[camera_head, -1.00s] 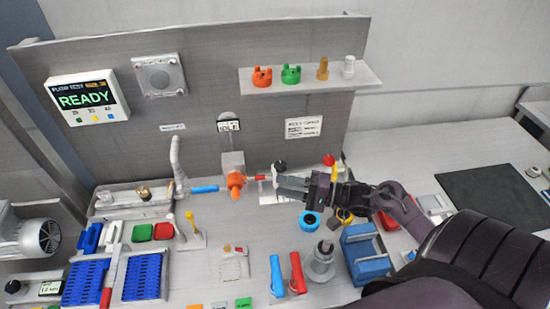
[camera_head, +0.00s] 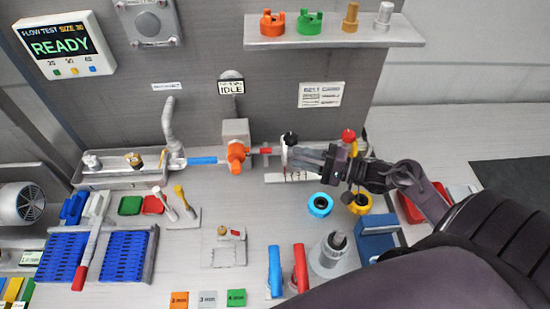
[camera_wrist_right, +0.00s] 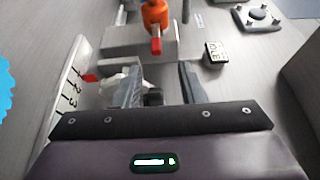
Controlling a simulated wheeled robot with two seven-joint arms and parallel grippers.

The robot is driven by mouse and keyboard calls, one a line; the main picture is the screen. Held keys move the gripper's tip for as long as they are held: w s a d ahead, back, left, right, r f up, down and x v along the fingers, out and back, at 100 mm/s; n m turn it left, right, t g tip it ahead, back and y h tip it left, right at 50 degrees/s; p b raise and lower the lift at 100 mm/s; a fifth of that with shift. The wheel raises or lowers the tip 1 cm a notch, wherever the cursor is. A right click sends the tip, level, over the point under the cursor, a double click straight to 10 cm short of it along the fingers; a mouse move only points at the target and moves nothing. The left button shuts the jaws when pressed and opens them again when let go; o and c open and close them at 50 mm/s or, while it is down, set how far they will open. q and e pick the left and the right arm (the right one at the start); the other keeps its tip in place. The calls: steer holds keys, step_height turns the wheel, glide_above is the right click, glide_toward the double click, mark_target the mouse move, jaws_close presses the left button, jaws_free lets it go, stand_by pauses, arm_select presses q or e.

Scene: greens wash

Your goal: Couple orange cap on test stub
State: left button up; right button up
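An orange notched cap (camera_head: 272,24) sits on the wall shelf at its left end, beside a green cap (camera_head: 310,23). Which part is the test stub I cannot tell for sure. An orange fitting (camera_head: 236,157) with a red tip sits on the bench below the IDLE display; it also shows in the right wrist view (camera_wrist_right: 156,14). My right gripper (camera_head: 298,160) is right of that fitting, low over a white scale strip. In the right wrist view its fingers (camera_wrist_right: 160,84) are apart, with a small dark knob (camera_wrist_right: 153,97) showing between them. My left gripper is not in view.
The shelf (camera_head: 335,42) also holds a brass and a white fitting. Blue (camera_head: 320,205) and yellow rings, a grey cylinder (camera_head: 330,257) and a blue box (camera_head: 375,238) stand near my right arm. Blue racks (camera_head: 124,257) fill the left. The bench by the small fixture (camera_head: 224,256) is partly clear.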

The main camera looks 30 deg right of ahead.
mark_target(271, 152)
steer(key=x, duration=0.2)
steer(key=p+x, duration=0.1)
steer(key=x, duration=0.4)
steer(key=shift+w+a+f+p, duration=0.25)
steer(key=shift+a+f+p, duration=0.05)
steer(key=shift+p, duration=0.1)
steer(key=shift+c, duration=0.5)
jaws_close()
